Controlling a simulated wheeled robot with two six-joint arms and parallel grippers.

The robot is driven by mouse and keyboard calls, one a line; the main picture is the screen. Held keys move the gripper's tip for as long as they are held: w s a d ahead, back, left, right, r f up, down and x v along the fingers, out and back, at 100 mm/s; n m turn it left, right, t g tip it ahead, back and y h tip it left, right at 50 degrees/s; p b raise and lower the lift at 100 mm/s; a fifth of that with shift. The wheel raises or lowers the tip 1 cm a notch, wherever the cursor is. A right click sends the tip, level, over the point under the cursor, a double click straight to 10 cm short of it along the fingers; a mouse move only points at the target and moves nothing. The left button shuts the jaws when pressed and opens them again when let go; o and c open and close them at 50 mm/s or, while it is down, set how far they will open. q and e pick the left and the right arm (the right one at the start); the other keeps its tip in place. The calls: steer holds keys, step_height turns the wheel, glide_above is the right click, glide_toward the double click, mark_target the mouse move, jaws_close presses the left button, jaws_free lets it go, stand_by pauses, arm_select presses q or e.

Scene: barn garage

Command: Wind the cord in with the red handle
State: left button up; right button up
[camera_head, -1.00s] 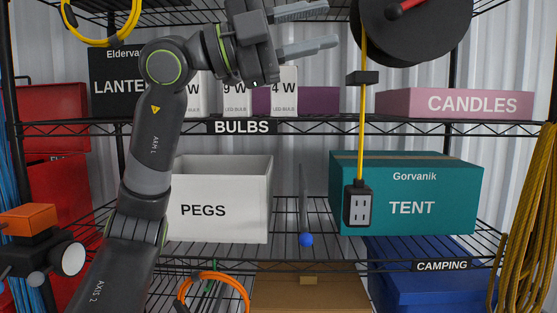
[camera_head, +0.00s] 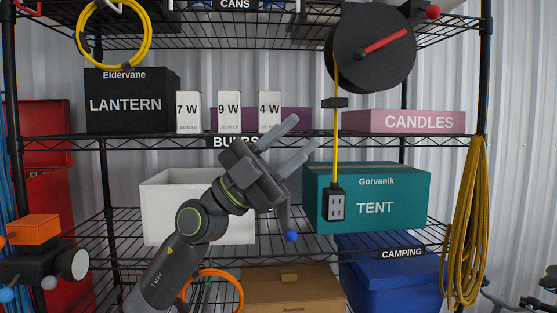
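A black cord reel (camera_head: 360,70) hangs at the upper right of the rack, with a red bar (camera_head: 386,41) across its face pointing up and right. A round red handle knob (camera_head: 433,12) shows by the reel's upper right edge. The yellow cord (camera_head: 337,150) hangs from the reel through a black guide block (camera_head: 335,103) to a black socket block (camera_head: 335,204) in front of the tent box. My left gripper (camera_head: 297,140) is open and empty, its two fingers apart and pointing up and right. It is below and left of the reel, clear of the knob. My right gripper is out of view.
The wire rack holds a lantern box (camera_head: 128,122), several bulb boxes, a pink candles box (camera_head: 405,122), a white bin (camera_head: 165,215) and a teal tent box (camera_head: 400,185). Yellow rope (camera_head: 465,230) hangs on the right post. A yellow coil (camera_head: 140,50) hangs upper left.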

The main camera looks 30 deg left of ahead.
arm_select(q)
steer(key=shift+w+a+f+n+t+y, duration=0.2)
steer(key=shift+a+f+n+t, duration=0.2)
steer(key=shift+f+n+t, duration=0.45)
steer(key=shift+w+a+f+n+t+y, duration=0.15)
steer(key=shift+a+f+n+t, duration=0.3)
steer(key=shift+n+t, duration=0.45)
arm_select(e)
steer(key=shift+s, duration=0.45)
arm_select(q)
steer(key=shift+s+d, duration=0.1)
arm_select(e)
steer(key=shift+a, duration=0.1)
